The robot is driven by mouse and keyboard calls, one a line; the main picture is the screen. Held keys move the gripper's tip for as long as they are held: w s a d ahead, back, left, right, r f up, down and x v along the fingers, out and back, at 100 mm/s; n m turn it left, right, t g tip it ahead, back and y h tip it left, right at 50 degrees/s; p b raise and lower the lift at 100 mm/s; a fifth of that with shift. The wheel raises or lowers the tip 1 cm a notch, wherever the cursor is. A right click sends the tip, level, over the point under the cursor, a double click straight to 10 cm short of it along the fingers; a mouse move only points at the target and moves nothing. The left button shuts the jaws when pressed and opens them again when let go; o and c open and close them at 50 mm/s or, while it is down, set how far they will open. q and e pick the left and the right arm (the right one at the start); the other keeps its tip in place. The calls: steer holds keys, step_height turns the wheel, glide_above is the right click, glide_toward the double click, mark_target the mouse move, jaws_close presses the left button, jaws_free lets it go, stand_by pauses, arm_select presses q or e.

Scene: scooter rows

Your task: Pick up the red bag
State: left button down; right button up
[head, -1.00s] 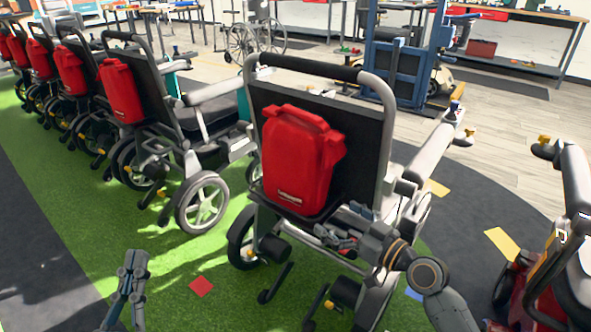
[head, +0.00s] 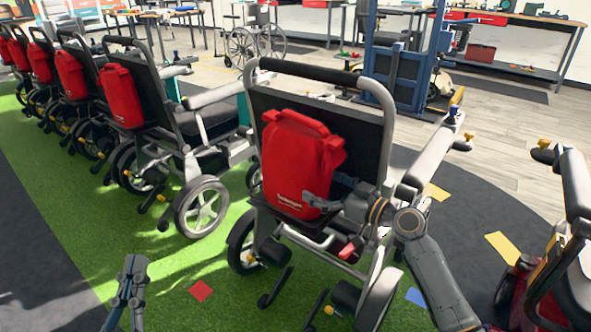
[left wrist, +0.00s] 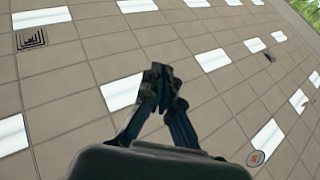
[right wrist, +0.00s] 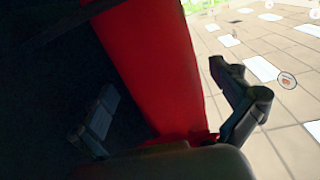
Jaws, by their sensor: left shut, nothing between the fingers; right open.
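The red bag (head: 291,152) hangs upright on the dark backrest of the nearest scooter chair. My right gripper (head: 329,191) is open at the bag's lower right side. One finger lies in front of the bag, the other by its right edge near the backrest. In the right wrist view, the red bag (right wrist: 150,55) runs between the two spread fingers; contact with them cannot be told. My left gripper (head: 132,277) is shut and empty, low at the left over the green floor, away from the bag. It also shows in the left wrist view (left wrist: 158,75).
More chairs with red bags (head: 121,95) stand in a row at the left. A red scooter (head: 560,270) stands at the right edge. A blue frame (head: 400,70) and a workbench (head: 520,22) are behind. Green floor (head: 75,215) lies open at the left.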

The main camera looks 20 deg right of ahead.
steer(key=x, duration=0.5)
steer(key=c, duration=1)
arm_select(q)
steer(key=shift+s+r+t, duration=0.45)
steer(key=shift+r+t, duration=0.15)
steer(key=shift+r, duration=0.15)
arm_select(e)
steer(key=shift+r, duration=0.1)
steer(key=shift+c, duration=0.8)
